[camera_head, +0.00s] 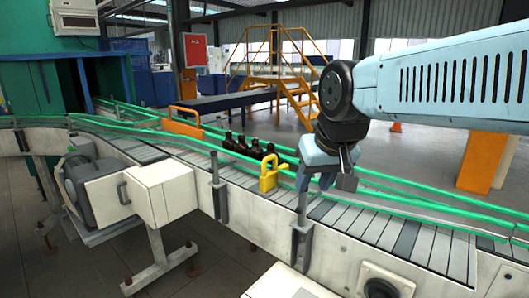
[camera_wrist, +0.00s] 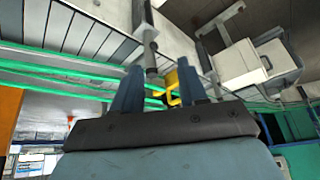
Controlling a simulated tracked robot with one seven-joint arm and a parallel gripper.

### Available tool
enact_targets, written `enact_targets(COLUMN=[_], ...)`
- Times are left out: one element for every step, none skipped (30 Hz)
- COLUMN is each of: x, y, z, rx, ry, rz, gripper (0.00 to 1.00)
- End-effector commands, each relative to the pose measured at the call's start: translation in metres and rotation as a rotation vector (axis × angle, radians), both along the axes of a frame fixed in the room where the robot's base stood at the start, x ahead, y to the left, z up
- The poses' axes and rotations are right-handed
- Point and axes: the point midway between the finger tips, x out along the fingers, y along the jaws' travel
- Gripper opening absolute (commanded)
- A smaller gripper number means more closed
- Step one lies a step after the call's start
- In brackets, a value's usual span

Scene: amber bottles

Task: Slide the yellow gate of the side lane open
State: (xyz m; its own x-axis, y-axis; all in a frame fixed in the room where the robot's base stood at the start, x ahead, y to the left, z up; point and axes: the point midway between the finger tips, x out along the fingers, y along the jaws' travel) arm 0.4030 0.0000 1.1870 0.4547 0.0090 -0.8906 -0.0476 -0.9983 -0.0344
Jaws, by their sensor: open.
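The yellow gate (camera_head: 268,177) is a small upright piece with a loop-like top, at the near side of the conveyor in the head view. In the wrist view the yellow gate (camera_wrist: 172,86) shows between the fingers, nearer the right one and partly hidden. My gripper (camera_head: 324,182) is open and empty, to the right of the gate and apart from it in the head view. Its two fingers (camera_wrist: 160,82) are spread in the wrist view. Several dark amber bottles (camera_head: 248,148) stand in a row on the conveyor just behind and left of the gate.
Green guide rails (camera_head: 400,201) run along the slatted conveyor (camera_head: 383,227). A grey post (camera_head: 302,205) stands at its near edge between gate and gripper. An orange panel (camera_head: 182,124) stands farther up the lane. The slats at right are bare.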

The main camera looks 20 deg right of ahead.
Motion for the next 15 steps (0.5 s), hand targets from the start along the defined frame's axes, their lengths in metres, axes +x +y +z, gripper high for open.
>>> enact_targets(x=[0.009, 0.015, 0.023, 0.029, 0.036, 0.045, 0.051, 0.059, 0.068, 0.074, 0.082, 0.091, 0.098, 0.105, 0.115], y=[0.003, 0.004, 0.003, 0.003, 0.002, 0.002, 0.001, 0.000, 0.000, -0.001, -0.001, -0.002, -0.003, -0.004, -0.005], z=[0.006, 0.011, 0.016, 0.021, 0.025, 0.031, 0.035, 0.039, 0.044, 0.047, 0.051, 0.055, 0.058, 0.061, 0.065], rx=[0.018, 0.031, 0.049, 0.063, 0.077, 0.096, 0.109, 0.123, 0.140, 0.154, 0.166, 0.182, 0.194, 0.205, 0.220], ry=[0.012, 0.019, 0.032, 0.041, 0.049, 0.064, 0.073, 0.082, 0.096, 0.105, 0.113, 0.128, 0.137, 0.146, 0.160], rz=[-0.024, -0.042, -0.069, -0.091, -0.114, -0.145, -0.167, -0.190, -0.221, -0.244, -0.267, -0.298, -0.322, -0.346, -0.377], gripper=[0.42, 0.42, 0.42, 0.42, 0.42, 0.42, 0.42, 0.42, 0.42, 0.42, 0.42, 0.42, 0.42, 0.42, 0.42])
